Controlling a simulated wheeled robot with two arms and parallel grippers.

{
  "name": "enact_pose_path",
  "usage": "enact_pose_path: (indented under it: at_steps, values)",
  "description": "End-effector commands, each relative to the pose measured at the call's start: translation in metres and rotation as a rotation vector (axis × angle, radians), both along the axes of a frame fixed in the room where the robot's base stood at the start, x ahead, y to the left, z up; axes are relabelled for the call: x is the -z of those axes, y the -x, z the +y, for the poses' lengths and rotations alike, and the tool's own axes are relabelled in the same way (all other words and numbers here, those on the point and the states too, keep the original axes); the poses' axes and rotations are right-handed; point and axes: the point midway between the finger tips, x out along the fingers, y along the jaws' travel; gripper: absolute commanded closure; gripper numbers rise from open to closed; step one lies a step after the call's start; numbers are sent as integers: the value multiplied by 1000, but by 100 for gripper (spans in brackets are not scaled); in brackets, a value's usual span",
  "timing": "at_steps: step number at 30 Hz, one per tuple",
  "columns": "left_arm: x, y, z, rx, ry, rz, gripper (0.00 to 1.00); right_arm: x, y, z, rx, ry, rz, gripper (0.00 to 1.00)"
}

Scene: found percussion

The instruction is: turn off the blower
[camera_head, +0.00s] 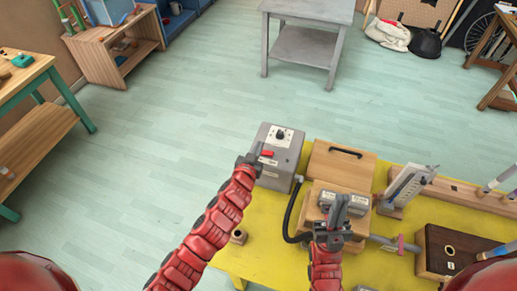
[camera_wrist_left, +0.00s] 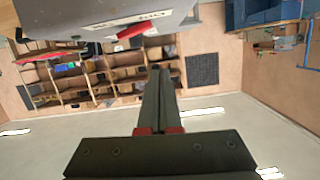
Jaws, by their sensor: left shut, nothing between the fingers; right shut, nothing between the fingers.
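The blower looks to be the grey box (camera_head: 287,140) with a dark round knob (camera_head: 280,135) on top, at the yellow table's far left corner. A red switch lever (camera_head: 267,154) sticks out from its near face. My left gripper (camera_head: 257,152) is shut and empty, right beside the red lever; I cannot tell whether they touch. In the left wrist view the box (camera_wrist_left: 60,18) and red lever (camera_wrist_left: 132,31) hang at the top, beyond the shut fingertips (camera_wrist_left: 158,70). My right gripper (camera_head: 338,208) is shut and empty above the wooden box.
A black hose (camera_head: 291,210) runs near the grey box. The yellow table (camera_head: 262,262) also holds a wooden box (camera_head: 340,168) with a dark handle, a grey slotted upright (camera_head: 407,184) and a dark wooden box (camera_head: 450,250). A small ring (camera_head: 238,236) lies beside my left arm.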

Motion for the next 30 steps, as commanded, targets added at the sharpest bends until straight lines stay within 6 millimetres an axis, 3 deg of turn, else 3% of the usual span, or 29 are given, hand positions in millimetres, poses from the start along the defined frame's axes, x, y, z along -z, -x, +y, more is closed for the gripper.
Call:
enact_pose_path:
  at_steps: [1,15,21,30]
  values:
    - [6,8,3,2,0,-1,100,11,0,0,0,0,2,100]
    - [-12,70,27,-1,-1,1,100,35,0,0,0,0,2,100]
    - [-15,81,31,1,-1,3,100,38,0,0,0,0,2,100]
    - [-17,83,31,2,-1,2,100,38,0,0,0,0,2,100]
